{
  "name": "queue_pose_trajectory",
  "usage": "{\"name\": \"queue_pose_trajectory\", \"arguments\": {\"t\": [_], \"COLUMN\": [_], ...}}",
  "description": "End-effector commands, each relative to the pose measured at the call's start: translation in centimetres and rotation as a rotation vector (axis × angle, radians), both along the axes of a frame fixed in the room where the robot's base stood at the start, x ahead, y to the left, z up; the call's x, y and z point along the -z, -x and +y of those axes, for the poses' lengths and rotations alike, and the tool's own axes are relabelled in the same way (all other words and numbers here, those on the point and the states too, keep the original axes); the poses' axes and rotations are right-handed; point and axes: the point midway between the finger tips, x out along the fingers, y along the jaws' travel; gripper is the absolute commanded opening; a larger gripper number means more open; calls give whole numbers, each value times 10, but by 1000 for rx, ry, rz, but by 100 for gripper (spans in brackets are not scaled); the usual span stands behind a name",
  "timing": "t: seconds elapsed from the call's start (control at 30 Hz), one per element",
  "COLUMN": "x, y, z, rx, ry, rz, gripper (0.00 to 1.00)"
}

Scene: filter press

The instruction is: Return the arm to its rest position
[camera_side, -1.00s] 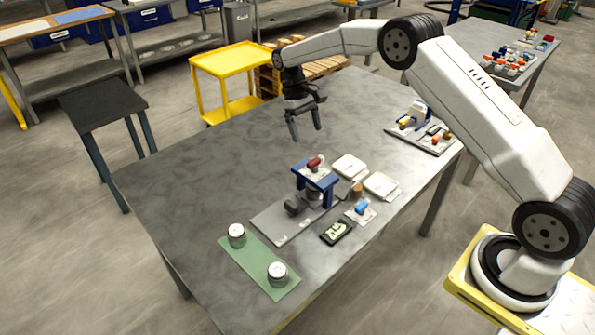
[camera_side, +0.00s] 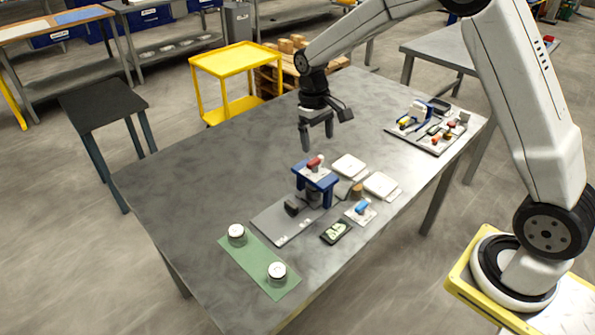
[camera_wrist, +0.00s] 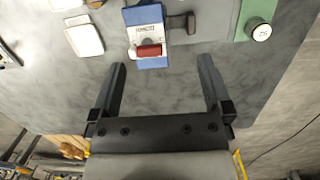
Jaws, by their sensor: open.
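My gripper (camera_side: 317,134) is open and empty, pointing down above the grey table (camera_side: 190,180). It is behind and above the blue press (camera_side: 328,188), apart from it. In the wrist view my gripper's two fingers (camera_wrist: 162,85) stand wide apart with bare table between them. The press also shows there (camera_wrist: 147,30), beyond the fingertips, with a red handle (camera_wrist: 149,51) on its top.
A green mat (camera_side: 258,265) with two round white-topped cans lies at the table's front left. White square pads (camera_side: 349,166), a small dark device (camera_side: 337,231) and a blue-handled valve (camera_side: 361,208) lie near the press. A tray of parts (camera_side: 428,136) is at the right.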

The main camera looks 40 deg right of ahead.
Motion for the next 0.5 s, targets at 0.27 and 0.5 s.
{"name": "queue_pose_trajectory", "arguments": {"t": [0.27, 0.5], "x": [-6, -6], "y": [46, 91], "z": [13, 22], "rx": [-5, -6], "ry": [0, -1], "rz": [-108, -202], "gripper": [100, 100]}}
